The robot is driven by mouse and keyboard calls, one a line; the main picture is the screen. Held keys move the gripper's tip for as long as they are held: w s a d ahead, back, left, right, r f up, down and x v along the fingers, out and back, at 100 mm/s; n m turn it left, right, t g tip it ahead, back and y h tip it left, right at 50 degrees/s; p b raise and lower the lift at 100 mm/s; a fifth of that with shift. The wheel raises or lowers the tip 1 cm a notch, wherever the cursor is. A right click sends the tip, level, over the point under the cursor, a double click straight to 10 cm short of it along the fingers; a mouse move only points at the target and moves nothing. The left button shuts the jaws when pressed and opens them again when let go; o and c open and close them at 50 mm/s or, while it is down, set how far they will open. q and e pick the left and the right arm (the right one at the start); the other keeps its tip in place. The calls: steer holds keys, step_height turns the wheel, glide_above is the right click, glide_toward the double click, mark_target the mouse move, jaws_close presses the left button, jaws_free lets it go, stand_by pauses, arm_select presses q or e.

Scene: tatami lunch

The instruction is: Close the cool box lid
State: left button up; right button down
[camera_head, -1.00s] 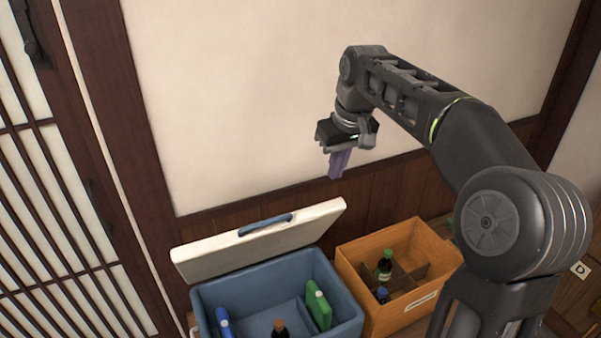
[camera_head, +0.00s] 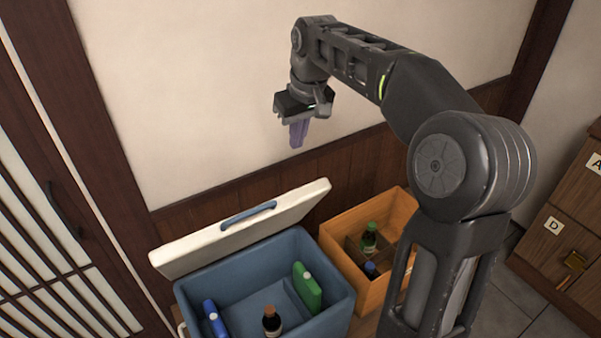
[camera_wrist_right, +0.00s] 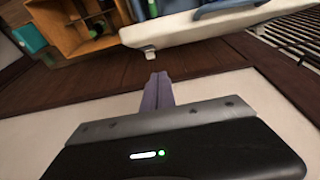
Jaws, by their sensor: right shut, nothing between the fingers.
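The blue cool box (camera_head: 250,268) stands open at the bottom of the head view. Its white lid (camera_head: 170,260) is raised and tilted back toward the wall, with a blue handle (camera_head: 248,214) on it. Inside are a brown bottle with an orange cap (camera_head: 271,322), a green container (camera_head: 307,288) and a blue one (camera_head: 215,318). My right gripper (camera_head: 297,143) is shut and empty, above and apart from the lid, near the wall. In the wrist view its fingers (camera_wrist_right: 158,80) are together, and the lid (camera_wrist_right: 190,27) lies beyond them. My left gripper is not in view.
A wooden crate (camera_head: 340,250) with dividers and bottles stands right of the cool box. A wooden cabinet (camera_head: 560,220) with lettered labels is at the far right. The slatted door (camera_head: 50,250) is at the left. The wall is close behind the lid.

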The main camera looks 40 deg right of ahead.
steer(key=f, duration=0.3)
steer(key=f+p, duration=0.1)
steer(key=f, duration=0.2)
steer(key=s+f+p, duration=0.1)
steer(key=f, duration=0.2)
steer(key=shift+s+f, duration=0.2)
steer(key=shift+f, duration=0.15)
